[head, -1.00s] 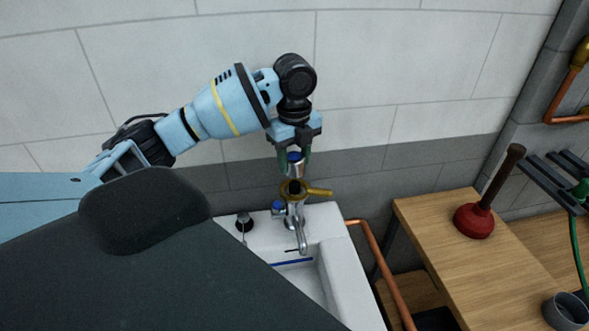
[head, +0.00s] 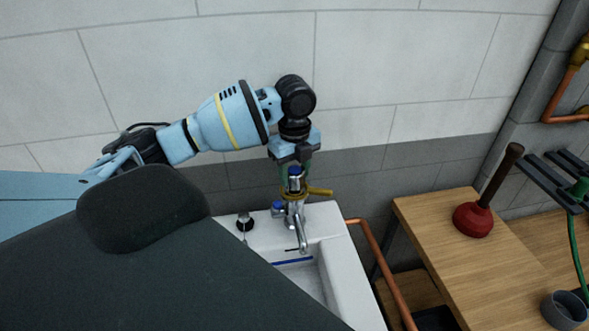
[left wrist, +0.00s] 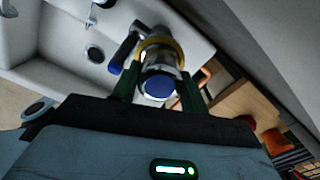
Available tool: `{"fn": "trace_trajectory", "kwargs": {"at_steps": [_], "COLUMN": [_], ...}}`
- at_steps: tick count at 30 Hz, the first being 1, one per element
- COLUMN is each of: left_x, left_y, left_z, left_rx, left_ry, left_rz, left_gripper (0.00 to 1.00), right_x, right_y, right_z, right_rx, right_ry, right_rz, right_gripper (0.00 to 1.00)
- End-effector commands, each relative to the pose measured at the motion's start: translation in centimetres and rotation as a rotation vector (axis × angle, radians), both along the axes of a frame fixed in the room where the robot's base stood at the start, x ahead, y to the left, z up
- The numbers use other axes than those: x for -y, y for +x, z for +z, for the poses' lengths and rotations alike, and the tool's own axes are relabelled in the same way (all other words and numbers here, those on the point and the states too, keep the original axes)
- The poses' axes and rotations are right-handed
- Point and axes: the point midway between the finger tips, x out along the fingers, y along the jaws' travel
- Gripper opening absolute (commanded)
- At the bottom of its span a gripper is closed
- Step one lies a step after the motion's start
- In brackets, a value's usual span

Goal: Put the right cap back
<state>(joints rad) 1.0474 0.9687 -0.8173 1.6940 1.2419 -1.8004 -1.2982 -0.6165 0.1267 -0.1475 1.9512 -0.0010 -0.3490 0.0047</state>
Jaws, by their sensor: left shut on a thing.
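My left gripper (head: 295,178) is shut on the right cap (head: 295,172), a chrome piece with a blue top. It holds the cap upright over the right side of the chrome tap (head: 299,228). In the left wrist view the cap's blue top (left wrist: 160,86) sits between the green fingers, with a brass ring (left wrist: 160,42) just beyond it. The brass piece's handle (head: 321,192) points right in the head view. Whether the cap touches the tap body is hard to tell. My right gripper is not in view.
The white sink (head: 325,222) stands against the tiled wall. A dark plug (head: 245,222) lies on its left rim. A copper pipe (head: 378,262) runs down its right side. A wooden bench (head: 450,240) at the right carries a red plunger (head: 472,219) and a grey cup (head: 566,310).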

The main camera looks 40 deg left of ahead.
Motion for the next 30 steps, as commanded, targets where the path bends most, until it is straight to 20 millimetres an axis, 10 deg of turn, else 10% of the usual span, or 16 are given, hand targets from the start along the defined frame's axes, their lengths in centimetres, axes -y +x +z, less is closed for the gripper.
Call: {"fn": "trace_trajectory", "kwargs": {"at_steps": [9, 10, 14, 30], "left_x": [0.0, 0.0, 0.0, 0.0], "left_y": [0.0, 0.0, 0.0, 0.1], "left_z": [-0.6, -0.6, -0.6, 1.9], "left_rx": [0.000, 0.000, 0.000, 0.003], "left_ry": [0.000, 0.000, 0.000, 0.000], "left_rz": [0.000, 0.000, 0.000, 0.000], "left_gripper": [0.20, 0.48, 0.65, 0.66], "right_x": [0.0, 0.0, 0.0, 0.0], "right_y": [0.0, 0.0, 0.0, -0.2], "right_z": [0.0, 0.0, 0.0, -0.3], "right_rx": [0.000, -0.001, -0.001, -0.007], "right_ry": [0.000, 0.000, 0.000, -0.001], "right_rz": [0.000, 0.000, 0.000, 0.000], "right_gripper": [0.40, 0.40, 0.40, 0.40]}}
